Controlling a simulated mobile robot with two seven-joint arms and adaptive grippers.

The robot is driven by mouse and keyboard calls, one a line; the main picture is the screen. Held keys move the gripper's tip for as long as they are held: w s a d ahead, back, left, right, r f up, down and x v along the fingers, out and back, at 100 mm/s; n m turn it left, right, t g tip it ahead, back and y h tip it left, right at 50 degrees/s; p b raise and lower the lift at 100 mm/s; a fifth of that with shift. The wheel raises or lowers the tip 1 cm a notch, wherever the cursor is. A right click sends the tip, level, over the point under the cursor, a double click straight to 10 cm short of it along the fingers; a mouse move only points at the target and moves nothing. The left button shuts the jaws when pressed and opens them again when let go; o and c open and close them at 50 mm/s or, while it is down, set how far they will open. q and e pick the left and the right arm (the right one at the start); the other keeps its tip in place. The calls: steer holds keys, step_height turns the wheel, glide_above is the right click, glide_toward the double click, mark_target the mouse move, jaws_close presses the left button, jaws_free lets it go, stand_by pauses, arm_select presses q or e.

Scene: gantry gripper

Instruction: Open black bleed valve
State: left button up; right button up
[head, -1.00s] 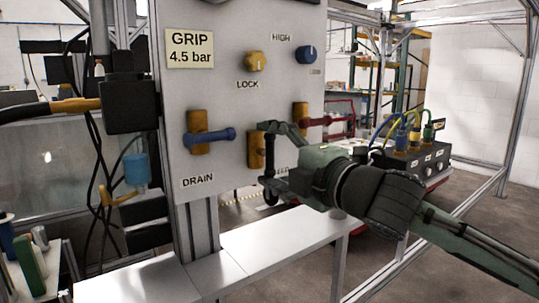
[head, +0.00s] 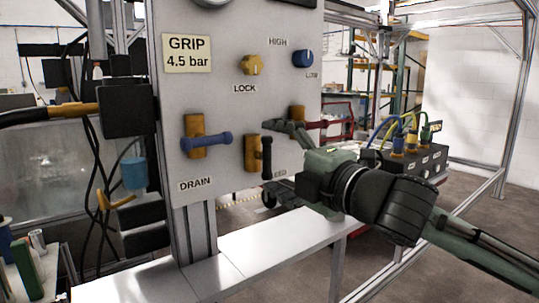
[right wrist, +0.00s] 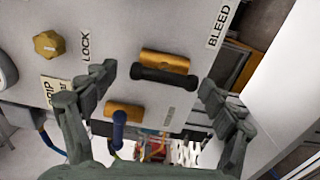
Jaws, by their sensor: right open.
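The black bleed valve handle (head: 266,158) stands upright in the head view, in line with its brass body (head: 251,152) on the grey panel. The BLEED label (right wrist: 218,24) shows there too. My left gripper is not in view.
The blue drain handle (head: 212,140) sits left of the bleed valve, and a red handle (head: 331,124) sits right, behind my gripper. A yellow lock knob (head: 250,65) and blue knob (head: 303,58) are above. A white bench (head: 262,248) runs below the panel.

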steer(key=v, duration=0.6)
steer(key=x, duration=0.8)
steer(key=shift+f, duration=0.25)
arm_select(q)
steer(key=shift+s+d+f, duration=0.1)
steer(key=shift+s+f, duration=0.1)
arm_select(e)
steer(key=shift+s, duration=0.1)
